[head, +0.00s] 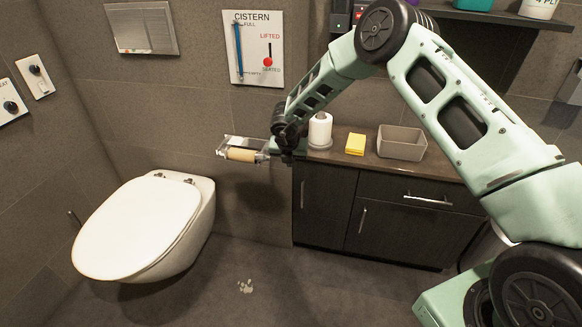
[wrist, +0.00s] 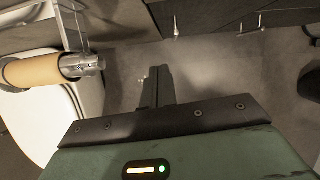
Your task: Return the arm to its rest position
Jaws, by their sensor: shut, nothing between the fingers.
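My pale green arm reaches from the right over the counter towards the wall. My gripper (head: 287,156) is at its end, beside the toilet roll holder and in front of the counter's left end. In the wrist view my gripper (wrist: 158,72) shows its dark fingers together, with nothing between them and floor beyond. In the head view the fingers are small and dark, so their detail is hard to make out.
A cardboard tube (head: 240,155) sits on the wall holder, close left of my gripper; the tube also shows in the wrist view (wrist: 38,71). A white roll (head: 320,130), yellow sponge (head: 355,144) and grey bin (head: 401,142) stand on the counter. The toilet lid (head: 140,228) is down. White scraps (head: 245,287) lie on the floor.

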